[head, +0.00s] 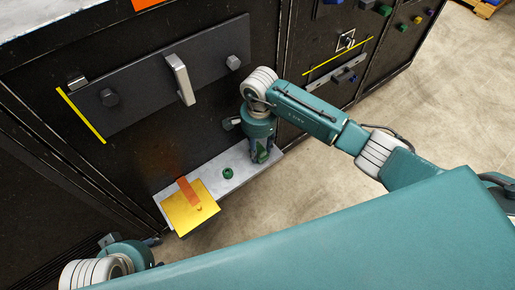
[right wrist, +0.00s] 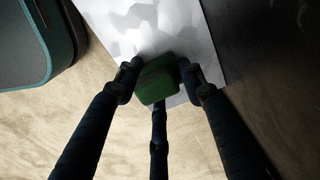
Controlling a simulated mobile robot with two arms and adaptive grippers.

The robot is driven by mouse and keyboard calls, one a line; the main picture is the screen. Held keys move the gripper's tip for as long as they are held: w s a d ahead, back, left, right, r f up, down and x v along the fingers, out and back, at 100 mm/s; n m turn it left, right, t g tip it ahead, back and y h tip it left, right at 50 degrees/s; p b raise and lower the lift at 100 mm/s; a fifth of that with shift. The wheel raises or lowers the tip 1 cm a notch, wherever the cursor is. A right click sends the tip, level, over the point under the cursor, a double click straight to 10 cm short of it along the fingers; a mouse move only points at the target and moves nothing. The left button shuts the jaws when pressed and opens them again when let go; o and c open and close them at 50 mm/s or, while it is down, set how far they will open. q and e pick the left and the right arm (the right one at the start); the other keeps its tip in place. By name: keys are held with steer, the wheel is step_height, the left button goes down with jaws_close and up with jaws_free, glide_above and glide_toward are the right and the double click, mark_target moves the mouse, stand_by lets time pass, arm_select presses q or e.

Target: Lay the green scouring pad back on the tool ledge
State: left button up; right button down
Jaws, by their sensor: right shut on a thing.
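The green scouring pad (right wrist: 156,88) is between the fingertips of my right gripper (right wrist: 160,78) in the right wrist view. The gripper is shut on it. The pale metal tool ledge (right wrist: 140,25) is behind the pad in that view. In the head view my right gripper (head: 261,148) points down at the right end of the tool ledge (head: 239,167), and a bit of green shows at its tips. I cannot tell whether the pad touches the ledge. My left gripper (head: 151,241) is at the bottom left, mostly hidden; its fingers are unclear.
A yellow sheet (head: 187,216) and an orange-brown strip (head: 188,193) lie on the ledge's left end. A small green ring-like part (head: 228,173) sits mid-ledge.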

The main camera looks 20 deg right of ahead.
steer(key=shift+w+a+f, duration=0.1)
steer(key=shift+w+f, duration=0.15)
steer(key=shift+f, duration=0.05)
steer(key=shift+f, duration=0.1)
steer(key=c, duration=1.1)
jaws_free()
